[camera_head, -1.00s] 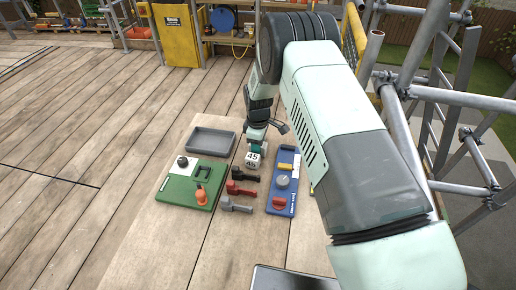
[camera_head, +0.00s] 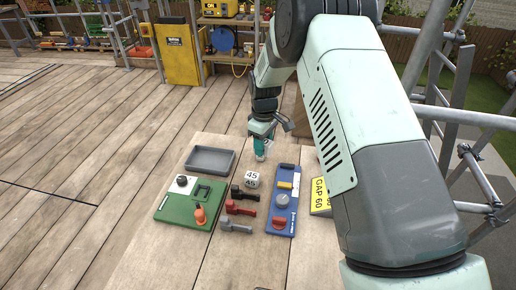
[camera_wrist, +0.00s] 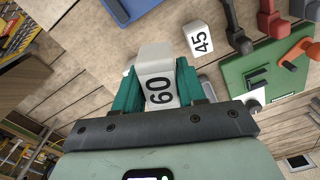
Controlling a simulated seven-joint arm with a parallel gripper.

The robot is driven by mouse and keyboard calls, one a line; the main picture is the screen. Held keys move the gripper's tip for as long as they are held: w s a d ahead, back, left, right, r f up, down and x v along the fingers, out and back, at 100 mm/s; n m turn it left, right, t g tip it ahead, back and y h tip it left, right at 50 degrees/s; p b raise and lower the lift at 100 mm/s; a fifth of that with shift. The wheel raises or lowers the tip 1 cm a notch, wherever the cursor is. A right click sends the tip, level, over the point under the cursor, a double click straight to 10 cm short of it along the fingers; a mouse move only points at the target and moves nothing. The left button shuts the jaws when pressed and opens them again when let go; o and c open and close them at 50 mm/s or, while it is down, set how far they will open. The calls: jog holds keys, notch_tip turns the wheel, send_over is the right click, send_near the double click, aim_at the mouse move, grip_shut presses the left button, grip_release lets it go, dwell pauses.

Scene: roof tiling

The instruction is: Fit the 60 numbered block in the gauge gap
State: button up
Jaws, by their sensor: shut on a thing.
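The white block numbered 60 (camera_wrist: 158,82) is held between the two green fingers of my gripper (camera_wrist: 156,92) in the wrist view. In the head view my gripper (camera_head: 260,149) hangs above the far end of the wooden table, and the block is too small there to read. A yellow plate marked "GAP 60" (camera_head: 320,197) shows at the right, partly hidden by my arm. The gap itself is not visible. A white block numbered 45 (camera_head: 251,180) stands on the table, and also shows in the wrist view (camera_wrist: 199,40).
A grey tray (camera_head: 210,172) and a green board (camera_head: 165,212) lie at the left. A blue board (camera_head: 294,210) with knobs lies right of centre. Black, red and grey clamp-like tools (camera_head: 236,226) lie between the boards. Scaffold tubes (camera_head: 481,185) stand at the right.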

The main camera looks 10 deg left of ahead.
aim_at(286, 177)
jog(key=s+d+m, duration=0.2)
jog(key=d+m, duration=0.6)
jog(key=m, duration=0.6)
jog(key=shift+w+d+f, duration=0.1)
jog(key=shift+f, duration=1.75)
jog(key=shift+w+d+f, duration=0.1)
jog(key=shift+f, duration=1.7)
jog(key=shift+f, duration=0.55)
jog(key=o, duration=1.1)
jog(key=shift+o, duration=0.2)
notch_tip(286, 177, up, 7)
